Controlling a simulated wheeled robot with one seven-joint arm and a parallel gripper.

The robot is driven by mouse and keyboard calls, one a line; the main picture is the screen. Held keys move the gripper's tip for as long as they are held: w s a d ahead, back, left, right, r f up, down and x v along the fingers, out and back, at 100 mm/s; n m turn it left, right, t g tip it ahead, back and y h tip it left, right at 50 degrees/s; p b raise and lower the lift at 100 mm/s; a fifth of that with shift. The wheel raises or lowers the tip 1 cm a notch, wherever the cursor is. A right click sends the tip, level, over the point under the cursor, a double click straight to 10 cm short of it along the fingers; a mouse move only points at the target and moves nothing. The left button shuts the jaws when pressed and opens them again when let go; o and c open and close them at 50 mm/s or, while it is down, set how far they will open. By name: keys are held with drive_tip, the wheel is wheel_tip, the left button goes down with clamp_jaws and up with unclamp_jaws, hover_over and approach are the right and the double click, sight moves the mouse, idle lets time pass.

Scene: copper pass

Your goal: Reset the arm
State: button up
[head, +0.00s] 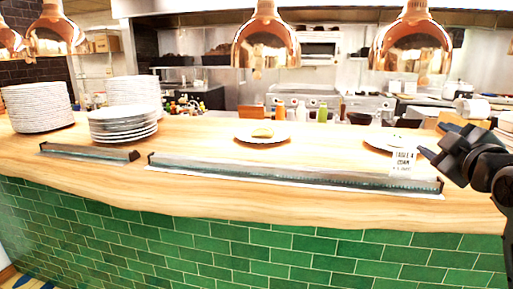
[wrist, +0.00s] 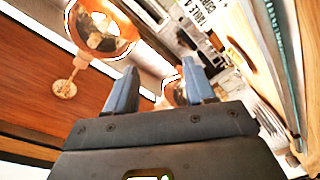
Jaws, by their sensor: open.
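My gripper (head: 434,140) is at the right side of the head view, raised by the right end of the wooden counter (head: 200,185). Its fingers point left and stand apart. In the wrist view the two blue-grey fingers (wrist: 160,72) are spread with nothing held between them. A printed white ticket (head: 404,160) stands on the counter just left of my gripper in the head view. It also shows at the top of the wrist view (wrist: 203,14).
Copper lamps (head: 266,45) hang over the counter. Plate stacks (head: 124,124) stand at the left. A plate with food (head: 262,133) sits mid-counter, another plate (head: 385,143) partly behind the ticket. Low rails (head: 290,174) line the front. Open counter lies between the stacks and the food plate.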

drive_tip(key=s+a+f+m+g+y, duration=0.1)
drive_tip(key=s+a+f+m, duration=0.2)
drive_tip(key=s+a+f, duration=0.6)
drive_tip(key=s+a+f+m, duration=0.4)
drive_tip(key=s+a+f, duration=0.2)
drive_tip(key=s+f, duration=0.65)
drive_tip(key=s+a+f+m+y, duration=0.1)
drive_tip(key=s, duration=1.2)
drive_tip(key=s+a+f+m+g+y, duration=0.1)
drive_tip(key=s+a, duration=0.1)
drive_tip(key=s, duration=1.2)
drive_tip(key=shift+a+f+g, duration=0.25)
drive_tip(key=shift+g, duration=0.05)
drive_tip(key=shift+s, duration=0.1)
